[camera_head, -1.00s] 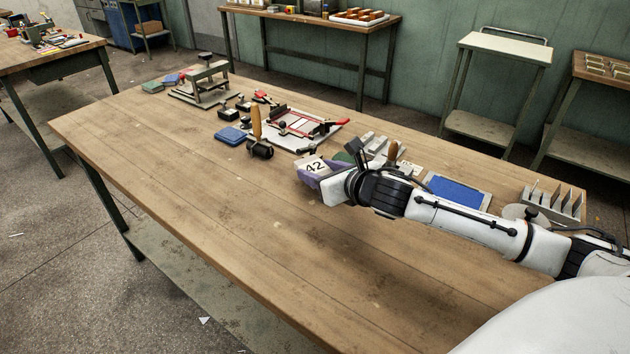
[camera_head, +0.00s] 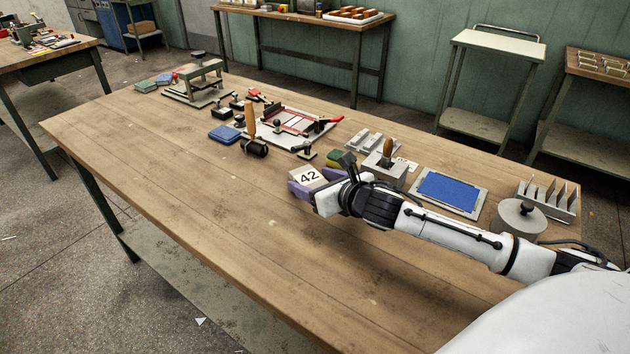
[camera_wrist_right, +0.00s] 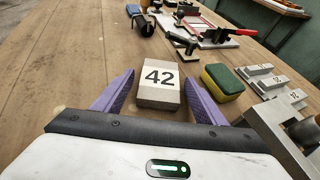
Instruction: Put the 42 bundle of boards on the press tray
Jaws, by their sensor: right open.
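The 42 bundle (camera_head: 308,177) is a grey block with a white label reading 42. It appears to rest on the wooden table and also shows in the right wrist view (camera_wrist_right: 159,88). My right gripper (camera_wrist_right: 160,92) is open, with its purple fingers either side of the bundle and a visible gap at each side. In the head view the gripper (camera_head: 312,188) partly hides the bundle. A press-like frame on a flat base (camera_head: 198,96) stands at the far left end of the table. I cannot tell for certain which part is the press tray. My left gripper is out of view.
A green and yellow sponge (camera_wrist_right: 222,82) lies just right of the bundle. A grey block with a wooden handle (camera_head: 387,160) and a blue-topped grey tray (camera_head: 449,190) are further right. A black roller (camera_head: 256,148) and a red-barred board (camera_head: 290,128) lie beyond. The table's near left is clear.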

